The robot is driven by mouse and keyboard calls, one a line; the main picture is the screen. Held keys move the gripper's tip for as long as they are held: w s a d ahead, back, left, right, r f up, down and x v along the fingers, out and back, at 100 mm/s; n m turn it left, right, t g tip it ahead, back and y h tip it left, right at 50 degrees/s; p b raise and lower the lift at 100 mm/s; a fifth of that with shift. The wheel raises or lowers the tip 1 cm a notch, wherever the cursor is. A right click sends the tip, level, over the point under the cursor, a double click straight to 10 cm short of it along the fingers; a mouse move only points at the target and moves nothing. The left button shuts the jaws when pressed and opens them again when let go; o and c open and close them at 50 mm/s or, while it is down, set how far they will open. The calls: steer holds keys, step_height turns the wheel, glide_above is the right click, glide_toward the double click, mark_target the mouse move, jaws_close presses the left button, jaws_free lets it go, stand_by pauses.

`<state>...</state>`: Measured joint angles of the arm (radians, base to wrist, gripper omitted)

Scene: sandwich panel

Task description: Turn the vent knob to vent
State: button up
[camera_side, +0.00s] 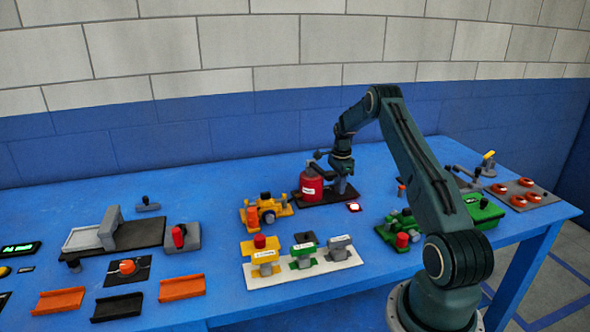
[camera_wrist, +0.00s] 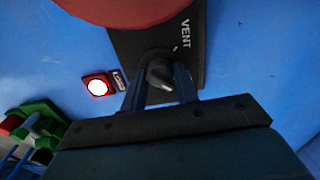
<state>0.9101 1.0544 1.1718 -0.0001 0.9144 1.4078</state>
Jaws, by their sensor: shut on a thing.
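The vent knob (camera_wrist: 160,76) is a dark round knob with a pale pointer, on a black base plate (camera_wrist: 192,60) printed with the word VENT. My gripper (camera_wrist: 160,85) is shut on the knob, with one finger on each side of it. In the side view my gripper (camera_side: 341,168) reaches down at the right end of the black base plate (camera_side: 322,197), next to a red canister (camera_side: 311,186). The knob is mostly hidden behind my gripper there. The red canister also shows at the top of the wrist view (camera_wrist: 125,8).
A small red button or lamp with a white face (camera_side: 353,207) lies just in front of the base plate. A yellow device (camera_side: 265,210) stands to the left, and a green one (camera_side: 400,228) to the right. A white tray with several labelled blocks (camera_side: 345,258) lies in front.

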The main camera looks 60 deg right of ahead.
steer(key=n, duration=0.4)
steer(key=shift+n, duration=0.4)
steer(key=n, duration=0.4)
steer(key=shift+n, duration=0.3)
steer(key=n, duration=0.4)
steer(key=shift+d, duration=0.1)
steer(key=shift+n, duration=2.1)
steer(key=o, duration=1)
